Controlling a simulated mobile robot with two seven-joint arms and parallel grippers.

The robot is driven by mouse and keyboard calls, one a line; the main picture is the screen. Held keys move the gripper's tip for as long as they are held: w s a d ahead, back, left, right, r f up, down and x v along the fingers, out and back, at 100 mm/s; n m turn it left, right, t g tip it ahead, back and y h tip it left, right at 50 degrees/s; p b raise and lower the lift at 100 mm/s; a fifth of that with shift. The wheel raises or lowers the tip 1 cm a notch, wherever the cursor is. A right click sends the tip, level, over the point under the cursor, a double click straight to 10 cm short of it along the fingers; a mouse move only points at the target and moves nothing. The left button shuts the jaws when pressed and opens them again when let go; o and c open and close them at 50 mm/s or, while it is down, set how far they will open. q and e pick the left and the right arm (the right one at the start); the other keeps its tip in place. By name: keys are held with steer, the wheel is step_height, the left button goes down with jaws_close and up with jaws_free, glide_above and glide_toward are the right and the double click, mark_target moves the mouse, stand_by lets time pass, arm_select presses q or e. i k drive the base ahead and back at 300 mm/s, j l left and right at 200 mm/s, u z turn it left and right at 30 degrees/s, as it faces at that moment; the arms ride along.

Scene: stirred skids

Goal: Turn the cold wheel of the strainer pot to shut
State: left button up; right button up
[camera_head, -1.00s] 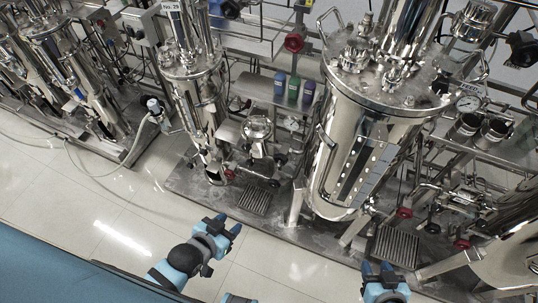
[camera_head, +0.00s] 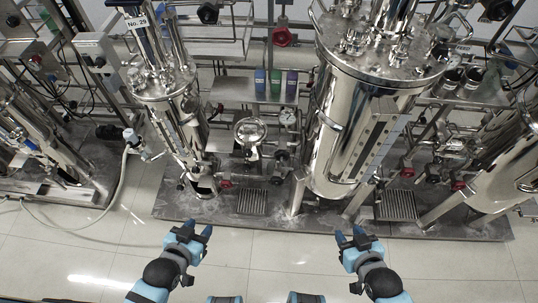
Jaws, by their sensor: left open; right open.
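A small steel pot with a round lid (camera_head: 250,131), perhaps the strainer pot, stands on the skid between the slim tall vessel and the large tank. Small handwheels sit on the pipework near it: a red one (camera_head: 226,183) low on its left and a dark one (camera_head: 281,155) on its right. I cannot tell which is the cold wheel or how far any is turned. My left gripper (camera_head: 198,229) is open and empty, in front of the skid's front edge. My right gripper (camera_head: 349,235) is open and empty, below the large tank. Neither touches anything.
The large steel tank (camera_head: 355,130) and slim vessel (camera_head: 182,125) flank the pot. A floor grate (camera_head: 252,202) lies in front. More red wheels (camera_head: 407,172) sit at right. The tiled floor (camera_head: 250,265) is clear.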

mark_target(286, 155)
steer(key=j+z, duration=0.1)
steer(key=j, duration=0.95)
steer(key=i+j, duration=0.15)
steer(key=j, duration=0.2)
steer(key=i+j+z, duration=0.1)
steer(key=j, duration=0.2)
steer(key=i+j, duration=0.1)
steer(key=j, duration=0.25)
